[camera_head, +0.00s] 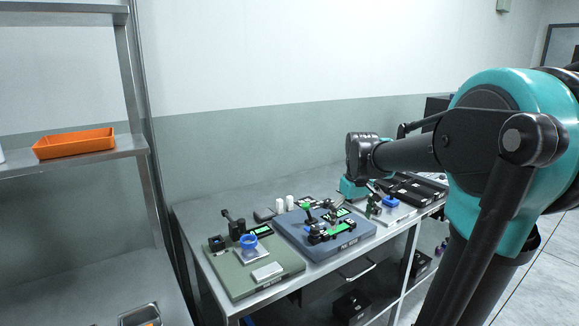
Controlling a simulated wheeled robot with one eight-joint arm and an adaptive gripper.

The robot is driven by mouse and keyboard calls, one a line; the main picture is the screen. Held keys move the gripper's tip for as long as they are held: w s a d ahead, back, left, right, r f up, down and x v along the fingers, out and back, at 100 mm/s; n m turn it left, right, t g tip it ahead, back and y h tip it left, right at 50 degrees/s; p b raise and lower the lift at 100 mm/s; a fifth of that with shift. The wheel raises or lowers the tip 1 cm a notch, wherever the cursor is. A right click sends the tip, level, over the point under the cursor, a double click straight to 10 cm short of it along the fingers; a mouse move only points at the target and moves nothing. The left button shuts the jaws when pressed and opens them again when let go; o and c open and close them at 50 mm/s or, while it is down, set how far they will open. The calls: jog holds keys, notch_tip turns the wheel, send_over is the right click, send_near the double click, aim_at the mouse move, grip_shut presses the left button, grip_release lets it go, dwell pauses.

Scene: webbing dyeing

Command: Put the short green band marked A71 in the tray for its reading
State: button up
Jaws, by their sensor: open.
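My arm comes in from the right, and my gripper (352,190) hangs over the back right of the blue-grey board (289,234). It is open; its fingertips are hard to tell from the dark parts behind them. A small green piece (305,206) shows on the dark fixture at the back of that board, and a green strip (341,228) shows near its front right. I cannot tell which, if either, is the short green band, and no A71 mark is legible. An orange tray (76,143) stands on the shelf at the left; I cannot tell which tray is for the reading.
A green board (232,276) at the left holds a blue ring (248,241) and a lit display (261,231). A pale board with another blue ring (390,202) lies at the right. Dark trays (414,188) lie beyond. A metal tray (139,315) is partly cut off below.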

jog(key=s+f+m+t, duration=0.2)
jog(key=s+f+m, duration=0.2)
jog(key=s+f, duration=1.3)
jog(key=shift+d+t, duration=0.2)
jog(key=shift+t, duration=0.2)
jog(key=shift+r, duration=0.1)
